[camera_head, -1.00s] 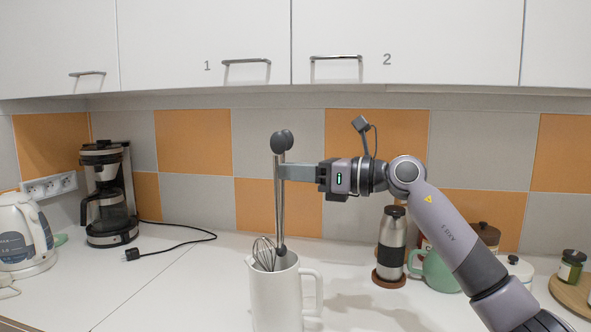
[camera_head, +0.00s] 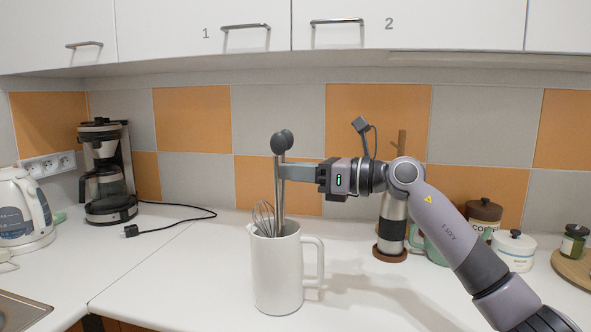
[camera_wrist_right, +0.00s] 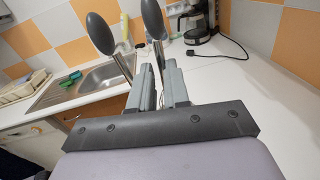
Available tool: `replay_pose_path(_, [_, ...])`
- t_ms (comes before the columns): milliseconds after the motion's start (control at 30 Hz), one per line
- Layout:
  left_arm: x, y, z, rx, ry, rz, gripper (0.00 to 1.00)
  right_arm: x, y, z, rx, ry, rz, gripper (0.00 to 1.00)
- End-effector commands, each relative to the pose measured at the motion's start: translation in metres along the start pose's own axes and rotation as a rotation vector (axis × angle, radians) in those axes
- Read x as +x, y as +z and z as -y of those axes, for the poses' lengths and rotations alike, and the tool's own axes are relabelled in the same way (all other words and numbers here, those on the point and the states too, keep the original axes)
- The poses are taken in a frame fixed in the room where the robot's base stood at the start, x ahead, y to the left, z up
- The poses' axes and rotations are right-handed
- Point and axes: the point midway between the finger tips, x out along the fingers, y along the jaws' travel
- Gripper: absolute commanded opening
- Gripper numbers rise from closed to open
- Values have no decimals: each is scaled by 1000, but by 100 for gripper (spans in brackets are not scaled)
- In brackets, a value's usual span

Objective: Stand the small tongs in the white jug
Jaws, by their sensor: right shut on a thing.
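The small tongs (camera_head: 280,190) have thin metal arms and two dark grey rounded ends at the top. They stand about upright over the mouth of the white jug (camera_head: 277,275), their lower ends inside it and hidden by its wall. My right gripper (camera_head: 284,172) is shut on the tongs' metal arms above the rim, coming in from the right. In the right wrist view the tongs' dark ends (camera_wrist_right: 100,33) rise beyond the gripper's fingers (camera_wrist_right: 163,85). I cannot tell whether the tongs touch the jug's bottom. My left gripper is not in view.
A wire whisk (camera_head: 264,215) stands in the jug, left of the tongs. A coffee maker (camera_head: 106,175) and kettle (camera_head: 22,208) stand left. The counter around the jug is clear.

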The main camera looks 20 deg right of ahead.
Motion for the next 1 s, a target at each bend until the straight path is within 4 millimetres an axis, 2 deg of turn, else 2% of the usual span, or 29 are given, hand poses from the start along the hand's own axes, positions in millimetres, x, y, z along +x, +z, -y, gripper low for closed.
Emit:
replay_pose_path(267, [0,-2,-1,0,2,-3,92,0,0,0,-1,0,1,0])
replay_pose_path(300, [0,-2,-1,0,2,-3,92,0,0,0,-1,0,1,22])
replay_pose_path(367, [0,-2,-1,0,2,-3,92,0,0,0,0,0,1,42])
replay_pose_path(400, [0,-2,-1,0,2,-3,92,0,0,0,0,0,1,46])
replay_pose_path(733, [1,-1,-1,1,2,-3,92,-3,-2,0,-1,-1,-1,46])
replay_pose_path(1000, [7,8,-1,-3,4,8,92,-41,-3,1,-3,-3,-1,46])
